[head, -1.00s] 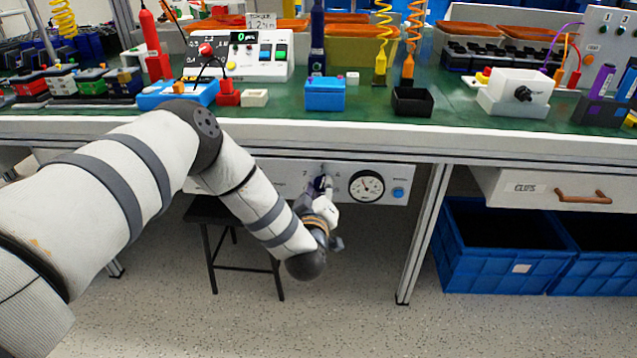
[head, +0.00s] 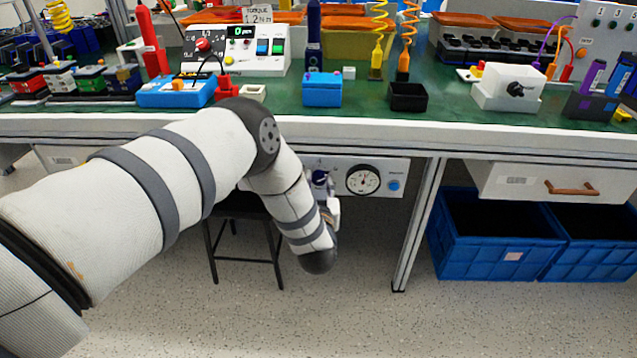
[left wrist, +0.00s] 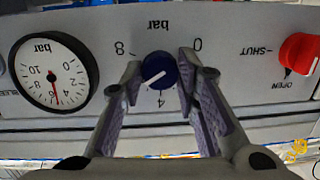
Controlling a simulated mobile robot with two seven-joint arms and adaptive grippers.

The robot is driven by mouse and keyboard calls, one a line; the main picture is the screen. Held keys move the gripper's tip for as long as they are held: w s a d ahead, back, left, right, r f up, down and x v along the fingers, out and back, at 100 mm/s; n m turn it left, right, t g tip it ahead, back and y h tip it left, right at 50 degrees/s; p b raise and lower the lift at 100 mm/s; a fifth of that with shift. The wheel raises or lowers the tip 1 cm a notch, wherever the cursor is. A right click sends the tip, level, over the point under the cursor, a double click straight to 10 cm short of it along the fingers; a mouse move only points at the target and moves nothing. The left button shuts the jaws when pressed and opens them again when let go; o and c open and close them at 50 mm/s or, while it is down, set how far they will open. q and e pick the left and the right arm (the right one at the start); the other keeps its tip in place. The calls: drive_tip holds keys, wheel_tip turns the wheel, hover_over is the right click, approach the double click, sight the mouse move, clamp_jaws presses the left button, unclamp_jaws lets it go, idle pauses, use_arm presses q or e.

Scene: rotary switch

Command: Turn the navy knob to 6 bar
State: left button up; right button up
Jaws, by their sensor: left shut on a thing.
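The navy knob (head: 319,178) sits on a grey panel under the bench. In the left wrist view, which is upside down, the navy knob (left wrist: 158,72) lies between the 0, 4 and 8 marks. Its white pointer line aims between 4 and 8, around the middle of that span. My left gripper (left wrist: 160,76) has one finger on each side of the knob and is shut on it. In the head view my left gripper (head: 327,200) is partly hidden by its own wrist. My right gripper is not in view.
A red shut/open knob (left wrist: 299,53) is on the other side. A blue button (head: 394,185) is right of the gauge. A bench leg (head: 418,225) and a black stool (head: 243,206) stand nearby.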

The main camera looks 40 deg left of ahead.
use_arm(q)
drive_tip(key=shift+r, duration=0.1)
idle(0.3)
drive_tip(key=o, duration=1.2)
drive_tip(key=shift+c, duration=0.2)
drive_tip(key=v, duration=1.2)
